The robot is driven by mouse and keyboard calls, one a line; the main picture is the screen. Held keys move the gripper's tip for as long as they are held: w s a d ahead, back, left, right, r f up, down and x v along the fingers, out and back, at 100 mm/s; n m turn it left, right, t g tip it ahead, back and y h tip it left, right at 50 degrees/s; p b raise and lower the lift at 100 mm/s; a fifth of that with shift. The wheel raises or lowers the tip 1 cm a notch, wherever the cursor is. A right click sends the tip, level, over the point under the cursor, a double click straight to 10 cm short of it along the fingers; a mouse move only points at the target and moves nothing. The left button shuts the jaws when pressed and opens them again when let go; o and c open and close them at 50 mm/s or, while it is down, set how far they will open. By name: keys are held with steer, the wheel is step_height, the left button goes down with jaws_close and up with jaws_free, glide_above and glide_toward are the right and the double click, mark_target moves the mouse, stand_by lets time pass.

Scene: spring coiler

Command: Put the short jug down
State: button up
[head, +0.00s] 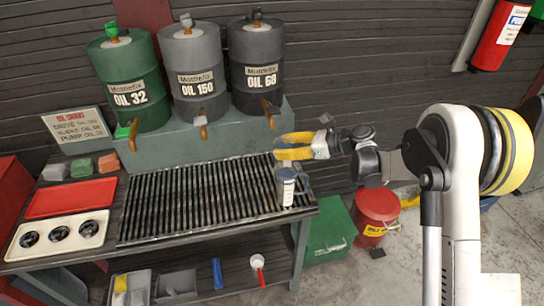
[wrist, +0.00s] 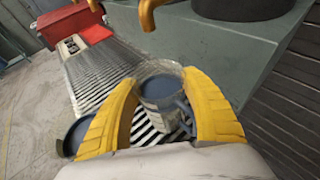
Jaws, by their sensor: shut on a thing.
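My gripper (head: 294,146) has its yellow fingers pointing left over the right end of the grating. In the wrist view, my gripper (wrist: 162,110) is shut around the short jug (wrist: 158,88), a clear, upright jug with dark liquid and a grey handle. In the head view I can hardly make this jug out between the fingers. I cannot tell whether its base touches the slatted grating (head: 190,205). A second jug (head: 288,187) with a pale label stands on the grating towards the front; the dark round rim at lower left in the wrist view (wrist: 77,136) seems to be it.
Orange taps of the OIL 32 (head: 128,80), OIL 150 and OIL 60 drums hang over the grating's back edge, one (wrist: 148,14) close beyond my fingers. A red tray (head: 70,198) lies at the left. The grating's middle and left are clear. A red bin (head: 376,212) stands right of the bench.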

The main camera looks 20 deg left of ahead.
mark_target(275, 143)
steer(key=a, duration=0.4)
steer(key=shift+w+b, duration=0.15)
steer(key=shift+b, duration=0.2)
steer(key=shift+f+b, duration=0.9)
steer(key=shift+f, duration=0.8)
steer(key=shift+f, duration=0.2)
steer(key=o, duration=1.4)
steer(key=shift+r, duration=0.1)
steer(key=shift+d+r, duration=0.15)
steer(key=shift+r, duration=0.1)
steer(key=p+v, duration=0.3)
steer(key=v, duration=0.8)
steer(key=shift+d, duration=0.35)
